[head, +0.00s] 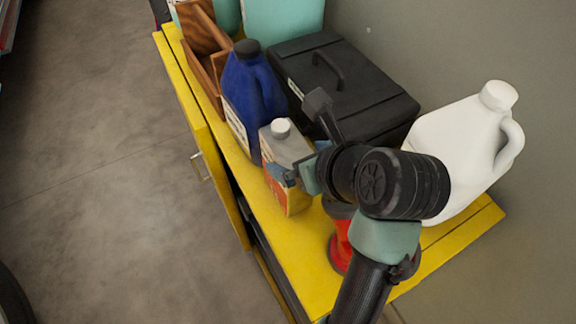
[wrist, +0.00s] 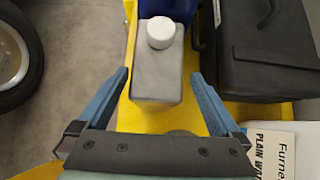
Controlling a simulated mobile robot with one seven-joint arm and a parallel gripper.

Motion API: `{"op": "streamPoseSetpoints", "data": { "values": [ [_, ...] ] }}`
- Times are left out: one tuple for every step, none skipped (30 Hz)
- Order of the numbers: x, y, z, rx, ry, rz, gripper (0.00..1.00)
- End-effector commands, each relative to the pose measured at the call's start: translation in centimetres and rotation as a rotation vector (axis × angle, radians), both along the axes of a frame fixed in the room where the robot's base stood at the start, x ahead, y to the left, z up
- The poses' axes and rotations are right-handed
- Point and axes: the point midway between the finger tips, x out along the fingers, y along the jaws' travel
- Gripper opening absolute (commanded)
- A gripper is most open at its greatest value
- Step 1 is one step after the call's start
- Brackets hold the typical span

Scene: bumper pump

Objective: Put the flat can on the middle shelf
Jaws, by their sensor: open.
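The flat can is a grey, box-shaped can (head: 284,147) with a white cap and an orange lower label. It stands upright on the yellow cabinet top. The wrist view shows its grey top and white cap (wrist: 160,60) from above. My gripper (wrist: 160,76) is open, with one blue finger on each side of the can's near end; I cannot tell whether either touches it. In the head view my gripper (head: 306,165) is at the can's right side and partly hides it. The middle shelf cannot be made out; only a dark opening shows under the cabinet top.
A blue jug (head: 250,95) stands just behind the can, and a black toolbox (head: 345,85) behind to the right. A white jug (head: 455,150) and a red object (head: 341,240) are near my arm. Open floor (head: 90,150) lies left of the yellow cabinet (head: 318,270).

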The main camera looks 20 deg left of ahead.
Motion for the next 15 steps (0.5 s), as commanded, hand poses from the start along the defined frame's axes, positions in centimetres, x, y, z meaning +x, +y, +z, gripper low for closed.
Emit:
{"op": "streamPoseSetpoints", "data": {
  "values": [
    [0.1, 0.5, -0.4, 0.001, 0.006, 0.001, 1.00],
    [0.2, 0.9, -0.7, 0.001, 0.007, 0.002, 1.00],
    [0.4, 1.3, -1.1, 0.000, 0.007, 0.000, 1.00],
    [0.6, 1.6, -1.4, 0.000, 0.006, 0.002, 1.00],
    [0.8, 1.8, -1.8, 0.000, 0.005, 0.001, 1.00],
    [1.1, 2.1, -2.2, 0.001, 0.004, 0.001, 1.00],
    [1.2, 2.3, -2.5, -0.001, 0.005, 0.001, 1.00],
    [1.3, 2.4, -2.7, -0.001, 0.004, 0.001, 1.00],
    [1.4, 2.6, -2.9, -0.001, 0.002, 0.000, 1.00],
    [1.5, 2.6, -3.0, -0.001, 0.003, 0.000, 1.00],
    [1.5, 2.7, -3.1, -0.001, 0.003, 0.000, 1.00],
    [1.6, 2.7, -3.1, -0.001, 0.002, -0.001, 1.00],
    [1.6, 2.7, -3.1, -0.002, 0.001, 0.000, 1.00],
    [1.6, 2.7, -3.1, -0.002, 0.001, 0.000, 1.00],
    [1.6, 2.7, -3.1, -0.002, 0.001, 0.000, 1.00]
  ]
}}
